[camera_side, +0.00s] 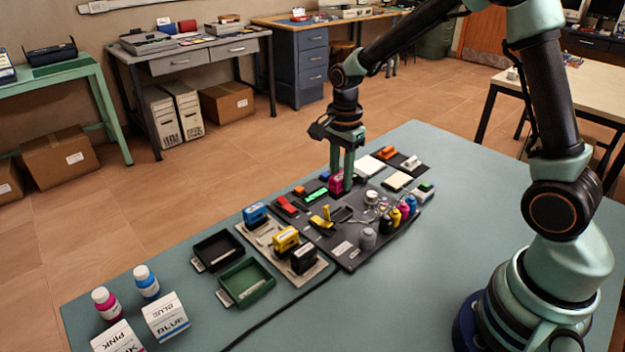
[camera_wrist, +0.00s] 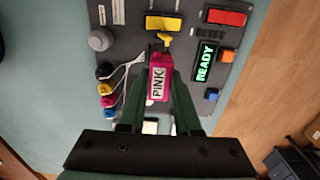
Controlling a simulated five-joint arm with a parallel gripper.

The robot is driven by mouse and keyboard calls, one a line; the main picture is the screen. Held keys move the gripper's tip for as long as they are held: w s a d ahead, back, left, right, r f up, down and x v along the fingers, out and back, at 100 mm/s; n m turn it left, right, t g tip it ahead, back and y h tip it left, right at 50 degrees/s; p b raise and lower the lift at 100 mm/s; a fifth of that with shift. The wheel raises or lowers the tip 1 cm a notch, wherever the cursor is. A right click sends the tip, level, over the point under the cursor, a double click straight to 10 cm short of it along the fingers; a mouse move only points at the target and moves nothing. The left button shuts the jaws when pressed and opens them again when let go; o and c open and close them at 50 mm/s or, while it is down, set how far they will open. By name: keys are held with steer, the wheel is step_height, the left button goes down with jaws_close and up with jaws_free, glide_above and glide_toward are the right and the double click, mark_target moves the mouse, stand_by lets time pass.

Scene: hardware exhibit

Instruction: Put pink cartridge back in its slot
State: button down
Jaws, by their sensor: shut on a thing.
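The pink cartridge (camera_wrist: 160,80), with a white label reading PINK, is between the fingers of my gripper (camera_wrist: 158,105) in the wrist view. My gripper is shut on it and points down. In the side view the pink cartridge (camera_side: 337,182) shows between the fingertips of my gripper (camera_side: 342,172), over the dark panel (camera_side: 350,262). I cannot tell whether it touches the panel.
The panel bears a red switch (camera_side: 287,205), a yellow lever (camera_side: 324,218), a green READY display (camera_wrist: 206,62), a grey knob (camera_side: 367,239) and several coloured bottles with tubes. A black tray (camera_side: 217,250) and a green tray (camera_side: 246,282) lie left. Ink bottles and boxes stand front left.

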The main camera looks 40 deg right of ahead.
steer(key=w+a, duration=0.3)
steer(key=a, duration=0.5)
steer(key=w+a, duration=0.3)
steer(key=a, duration=0.5)
steer(key=shift+s+d+f, duration=0.1)
steer(key=shift+f, duration=1.3)
steer(key=shift+s+d+f, duration=0.1)
steer(key=shift+f, duration=1.3)
steer(key=shift+f, duration=0.65)
steer(key=shift+c, duration=0.7)
jaws_free()
steer(key=shift+w, duration=0.1)
step_height(320, 180, up, 8)
steer(key=shift+f, duration=0.25)
steer(key=shift+r, duration=0.1)
